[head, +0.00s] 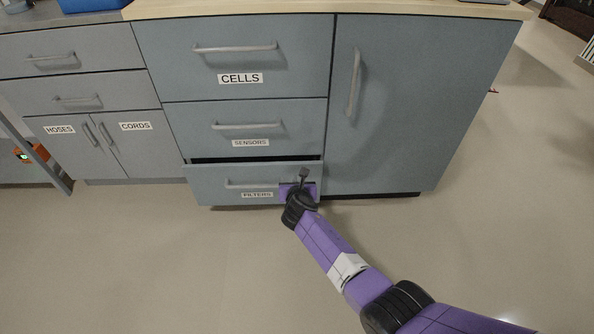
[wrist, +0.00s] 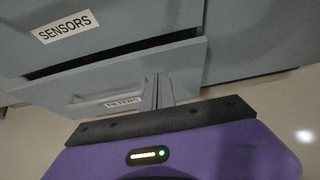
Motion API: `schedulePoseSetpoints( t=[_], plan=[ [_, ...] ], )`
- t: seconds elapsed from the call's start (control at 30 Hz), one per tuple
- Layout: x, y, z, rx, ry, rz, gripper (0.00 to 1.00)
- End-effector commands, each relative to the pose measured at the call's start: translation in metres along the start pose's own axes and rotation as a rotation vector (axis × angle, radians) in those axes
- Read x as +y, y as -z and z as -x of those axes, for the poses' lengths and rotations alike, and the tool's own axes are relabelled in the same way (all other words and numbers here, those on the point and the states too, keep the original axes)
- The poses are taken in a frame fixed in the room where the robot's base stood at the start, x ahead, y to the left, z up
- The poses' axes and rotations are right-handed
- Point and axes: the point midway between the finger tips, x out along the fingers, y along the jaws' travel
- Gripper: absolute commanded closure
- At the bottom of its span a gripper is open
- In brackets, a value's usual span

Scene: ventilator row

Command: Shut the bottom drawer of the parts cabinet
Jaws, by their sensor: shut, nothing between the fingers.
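The parts cabinet (head: 230,58) is blue-grey, with drawers labelled CELLS, SENSORS and FILTERS. The bottom drawer (head: 217,192), labelled FILTERS, stands out a little, with a dark gap along its top edge. In the wrist view the bottom drawer (wrist: 60,99) shows the same gap under the SENSORS drawer (wrist: 110,36). My gripper (head: 300,184) is at the right end of the bottom drawer's front. In the wrist view my gripper's fingers (wrist: 158,76) are together, with nothing between them, against or very near the drawer front. I cannot tell if they touch it.
A tall cabinet door (head: 420,100) with a vertical handle is right of the drawers. Lower cupboards labelled HOSES and CORDS (head: 110,158) stand at the left. A wooden worktop (head: 300,8) runs above. The floor (head: 150,270) in front is clear.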

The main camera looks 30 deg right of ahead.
Motion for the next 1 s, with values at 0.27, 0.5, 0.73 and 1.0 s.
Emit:
schedulePoseSetpoints(
  t=[0.27,0.5,0.73,1.0],
  plan=[
    [0.0,-0.003,0.046,0.001,0.0,0.0,1.0],
    [0.0,-0.001,0.062,0.0,0.0,0.0,1.0],
    [-0.006,0.001,0.061,0.001,0.008,-0.004,1.0],
    [-0.061,0.028,0.054,0.027,0.081,-0.029,1.0]
  ],
)
